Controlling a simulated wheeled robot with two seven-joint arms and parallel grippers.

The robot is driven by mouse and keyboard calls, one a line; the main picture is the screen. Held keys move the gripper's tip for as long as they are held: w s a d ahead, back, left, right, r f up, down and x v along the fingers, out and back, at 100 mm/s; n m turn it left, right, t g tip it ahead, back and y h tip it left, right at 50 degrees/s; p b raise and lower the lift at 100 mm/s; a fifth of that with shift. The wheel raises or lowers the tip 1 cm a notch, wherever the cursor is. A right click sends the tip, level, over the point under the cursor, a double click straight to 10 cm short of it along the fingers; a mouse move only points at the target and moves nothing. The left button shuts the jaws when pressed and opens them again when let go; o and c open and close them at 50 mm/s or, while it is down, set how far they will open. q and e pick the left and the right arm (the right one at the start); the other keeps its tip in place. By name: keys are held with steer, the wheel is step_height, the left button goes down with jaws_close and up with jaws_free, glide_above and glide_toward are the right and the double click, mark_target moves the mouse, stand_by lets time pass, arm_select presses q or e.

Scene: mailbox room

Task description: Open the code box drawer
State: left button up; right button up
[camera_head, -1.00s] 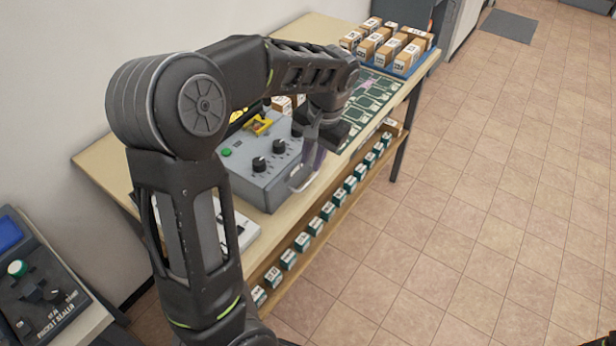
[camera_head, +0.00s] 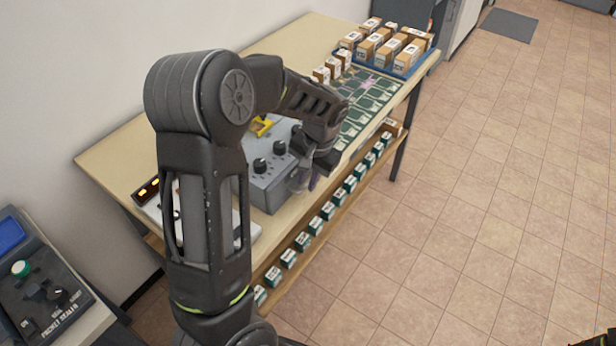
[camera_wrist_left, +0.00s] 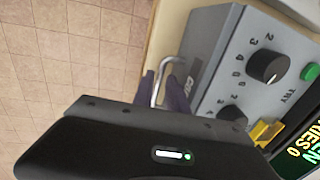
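The code box (camera_head: 262,188) is a grey box with dark knobs, a yellow part and a lettered display, standing on the wooden table. In the left wrist view its grey panel (camera_wrist_left: 215,85) fills the right side. A silver handle (camera_wrist_left: 168,64) sticks out from its side. My left gripper (camera_head: 306,180) is at the side of the box facing the aisle. Its purple-grey fingers (camera_wrist_left: 165,92) are at the handle, with the bar seeming to pass between them. Whether they grip it is unclear. I see no clear drawer gap.
The table (camera_head: 110,160) carries a blue tray (camera_head: 405,72) of cartons and a green patterned mat (camera_head: 365,100). A lower shelf (camera_head: 305,262) holds several small boxes. A packet sealer (camera_head: 50,295) stands at lower left. The tiled floor (camera_head: 480,220) at right is clear.

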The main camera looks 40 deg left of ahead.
arm_select(q)
steer(key=shift+c, duration=0.6)
jaws_close()
stand_by(0.8)
